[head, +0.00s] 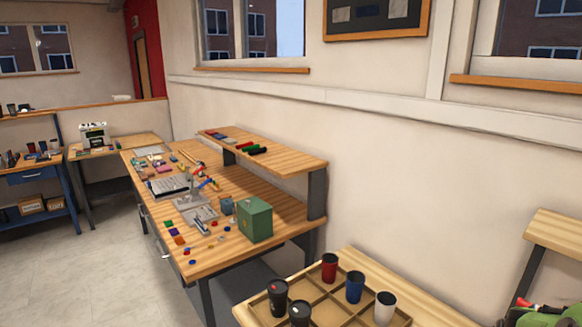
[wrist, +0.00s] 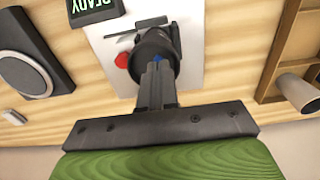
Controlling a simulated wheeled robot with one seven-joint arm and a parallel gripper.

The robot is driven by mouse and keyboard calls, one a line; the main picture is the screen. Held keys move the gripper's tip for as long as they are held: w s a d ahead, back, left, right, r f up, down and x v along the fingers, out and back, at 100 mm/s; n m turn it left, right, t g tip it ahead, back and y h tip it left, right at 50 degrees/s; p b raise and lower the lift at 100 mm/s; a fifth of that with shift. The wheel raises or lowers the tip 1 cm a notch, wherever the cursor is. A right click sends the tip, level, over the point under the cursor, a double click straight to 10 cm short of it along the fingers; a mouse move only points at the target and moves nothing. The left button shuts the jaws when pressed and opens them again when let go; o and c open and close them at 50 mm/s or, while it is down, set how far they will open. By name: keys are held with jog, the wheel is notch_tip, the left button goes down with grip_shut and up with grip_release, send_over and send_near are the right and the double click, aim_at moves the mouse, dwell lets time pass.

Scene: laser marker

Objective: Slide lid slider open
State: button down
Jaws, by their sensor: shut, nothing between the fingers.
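In the wrist view, a dark round mug-like thing (wrist: 152,44) is on a white plate (wrist: 106,48). The slider's position cannot be made out.
A black display reading READY (wrist: 93,8) and a dark round device (wrist: 23,72) are at left in the wrist view. A compartment tray (head: 338,305) holds several cups in the head view. A cluttered workbench (head: 240,186) with a green box (head: 254,219) stands behind.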

jog(key=shift+f+b, duration=0.7)
jog(key=shift+f, duration=0.1)
dwell(0.6)
jog(key=shift+s, duration=0.45)
dwell(0.7)
notch_tip(320, 180, up, 7)
jog(key=p, duration=0.5)
jog(key=shift+p, duration=0.35)
